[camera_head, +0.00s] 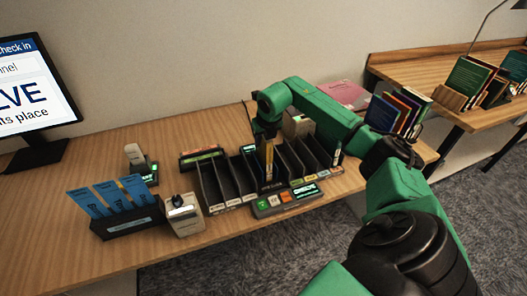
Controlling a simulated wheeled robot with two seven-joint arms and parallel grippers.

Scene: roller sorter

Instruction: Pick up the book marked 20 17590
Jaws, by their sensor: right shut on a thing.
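A roller sorter (222,187) with several dark upright slots stands on the wooden desk. A thin book with a yellowish edge (269,160) stands upright at the middle slots, below my right gripper (268,134). My right gripper points down and is shut on the top of this book. The mark on the book is too small to read. I cannot tell whether its bottom rests in a slot or hangs just above it. My left gripper is not in view.
A panel with coloured buttons (289,198) lies in front of the slots. A holder with blue cards (127,222), a small white device (184,215) and a monitor (36,92) stand left. Several upright books (398,110) stand right. The desk's front left is clear.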

